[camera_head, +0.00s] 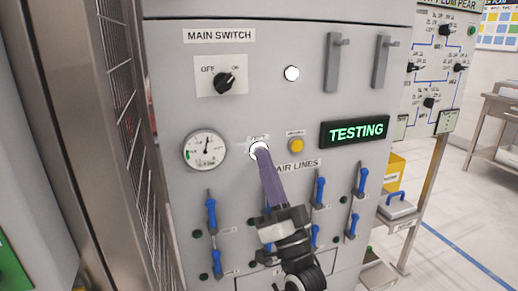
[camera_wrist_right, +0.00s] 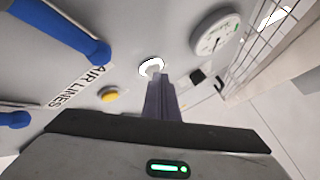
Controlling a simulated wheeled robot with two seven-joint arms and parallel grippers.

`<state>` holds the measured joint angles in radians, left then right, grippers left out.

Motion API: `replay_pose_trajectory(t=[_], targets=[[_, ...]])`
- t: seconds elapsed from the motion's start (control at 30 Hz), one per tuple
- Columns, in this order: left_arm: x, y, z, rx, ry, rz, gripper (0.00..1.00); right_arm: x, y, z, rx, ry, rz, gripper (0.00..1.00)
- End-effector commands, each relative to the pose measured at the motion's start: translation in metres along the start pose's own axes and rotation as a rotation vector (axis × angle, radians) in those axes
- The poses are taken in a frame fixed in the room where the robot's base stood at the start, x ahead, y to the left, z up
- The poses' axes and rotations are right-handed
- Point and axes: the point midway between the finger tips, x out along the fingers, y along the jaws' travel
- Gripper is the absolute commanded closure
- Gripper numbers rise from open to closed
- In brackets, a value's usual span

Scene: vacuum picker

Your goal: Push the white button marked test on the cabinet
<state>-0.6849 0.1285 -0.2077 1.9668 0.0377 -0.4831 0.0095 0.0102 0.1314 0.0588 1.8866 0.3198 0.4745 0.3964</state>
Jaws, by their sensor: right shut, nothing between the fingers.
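The white button (camera_head: 258,147) sits on the grey cabinet (camera_head: 270,110) front, between the round gauge and a yellow button. A small label above it is partly hidden. My right gripper (camera_head: 261,153) is shut and empty, its fingertips at the white button and covering part of it; they look to be touching it. In the right wrist view the button (camera_wrist_right: 151,66) shows just past the tips of the fingers (camera_wrist_right: 158,80). The display (camera_head: 354,131) on the cabinet reads TESTING in green. My left gripper is not in view.
The gauge (camera_head: 205,150) is left of the button and the yellow button (camera_head: 296,145) right. Blue-handled levers (camera_head: 211,216) stand below, on both sides of my right arm.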

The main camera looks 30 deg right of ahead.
Motion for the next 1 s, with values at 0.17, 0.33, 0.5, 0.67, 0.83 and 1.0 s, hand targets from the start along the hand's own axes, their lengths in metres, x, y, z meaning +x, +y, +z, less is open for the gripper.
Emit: replay_pose_trajectory(t=[0.17,0.33,0.5,0.67,0.83,1.0], targets=[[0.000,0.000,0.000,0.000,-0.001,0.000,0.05,-0.001,0.000,0.000,0.000,0.000,0.000,1.00],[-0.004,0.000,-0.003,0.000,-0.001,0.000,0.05,-0.010,-0.007,-0.007,0.000,-0.001,0.001,1.00],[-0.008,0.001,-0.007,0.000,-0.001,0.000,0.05,-0.022,-0.016,-0.016,0.001,-0.002,0.001,1.00],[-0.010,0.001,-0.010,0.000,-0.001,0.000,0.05,-0.034,-0.024,-0.024,0.001,-0.002,0.001,1.00],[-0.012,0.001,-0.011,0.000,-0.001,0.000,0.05,-0.041,-0.030,-0.029,0.001,0.000,0.001,1.00],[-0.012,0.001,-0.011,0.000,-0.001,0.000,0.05,-0.043,-0.031,-0.030,0.001,0.000,0.000,1.00]])
